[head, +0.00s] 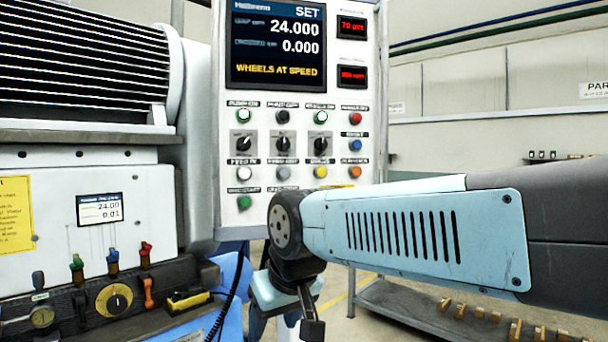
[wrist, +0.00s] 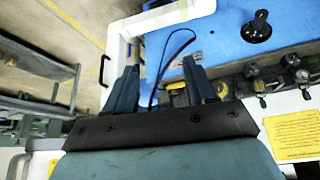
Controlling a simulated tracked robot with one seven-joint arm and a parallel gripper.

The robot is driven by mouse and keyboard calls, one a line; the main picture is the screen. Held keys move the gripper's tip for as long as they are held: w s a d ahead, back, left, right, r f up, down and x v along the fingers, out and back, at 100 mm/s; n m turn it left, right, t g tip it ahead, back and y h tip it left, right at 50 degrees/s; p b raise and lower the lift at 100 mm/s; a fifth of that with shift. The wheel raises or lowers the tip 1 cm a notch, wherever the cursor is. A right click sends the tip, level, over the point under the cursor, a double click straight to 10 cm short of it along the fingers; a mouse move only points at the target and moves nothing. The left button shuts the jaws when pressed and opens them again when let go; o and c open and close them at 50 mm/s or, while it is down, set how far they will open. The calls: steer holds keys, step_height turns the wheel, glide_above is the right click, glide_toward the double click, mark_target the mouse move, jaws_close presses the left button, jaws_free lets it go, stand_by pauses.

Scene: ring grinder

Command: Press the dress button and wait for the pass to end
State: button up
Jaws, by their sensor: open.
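The white control panel (head: 300,100) stands at the centre of the head view. Its buttons include green (head: 244,202), yellow (head: 320,171), orange (head: 355,171), blue (head: 355,146) and red (head: 355,118) ones. Their labels are too blurred for me to tell which is the dress button. The panel screen (head: 276,42) reads SET, 24.000, 0.000 and WHEELS AT SPEED. My gripper (head: 304,312) hangs below the panel, apart from the buttons. In the wrist view my gripper (wrist: 160,78) has its two fingers spread, with nothing between them.
A machine front with levers (head: 112,258) and a yellow-faced dial (head: 115,300) stands at the left. A black cable (head: 232,295) hangs beside the blue base. A low rack (head: 400,305) with small wooden blocks is at the lower right. My arm crosses in front of the panel's lower right.

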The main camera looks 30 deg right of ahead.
jaws_close()
stand_by(0.3)
stand_by(0.9)
